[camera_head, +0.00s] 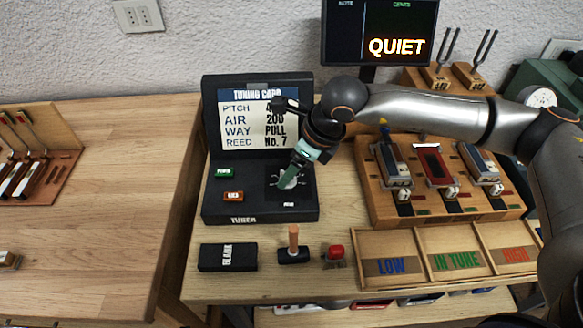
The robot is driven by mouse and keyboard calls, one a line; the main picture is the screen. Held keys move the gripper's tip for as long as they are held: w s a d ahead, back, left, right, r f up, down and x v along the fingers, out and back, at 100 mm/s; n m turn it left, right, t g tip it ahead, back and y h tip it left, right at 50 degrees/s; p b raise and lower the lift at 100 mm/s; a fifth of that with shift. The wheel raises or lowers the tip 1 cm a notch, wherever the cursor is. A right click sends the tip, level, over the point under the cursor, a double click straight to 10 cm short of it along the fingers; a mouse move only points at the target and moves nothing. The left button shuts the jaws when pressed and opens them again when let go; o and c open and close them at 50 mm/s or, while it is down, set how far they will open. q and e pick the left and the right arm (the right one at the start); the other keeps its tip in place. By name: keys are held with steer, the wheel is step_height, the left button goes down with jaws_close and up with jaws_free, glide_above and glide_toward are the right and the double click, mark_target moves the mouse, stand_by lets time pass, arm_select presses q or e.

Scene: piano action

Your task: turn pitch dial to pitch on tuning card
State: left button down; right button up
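The black tuner box (214,170) stands on the wooden bench with the tuning card (235,145) on its upright back. The card reads PITCH with a value starting with 4, the rest hidden by my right arm, then AIR 200, WAY PULL and REED No. 7. The dial (292,184) is on the box's right side, partly hidden by my gripper. My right gripper (289,181) points down at the dial, its tips at or just over it; I cannot tell whether it grips it. My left gripper is not in view.
The display (380,30) reads QUIET. Green (224,171) and orange (233,196) buttons sit left of the dial. A reed rack (375,205) and LOW, IN TUNE, HIGH tray (423,280) are right.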

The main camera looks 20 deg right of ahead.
steer(key=shift+w+a+f, duration=0.15)
steer(key=shift+f, duration=0.4)
jaws_close()
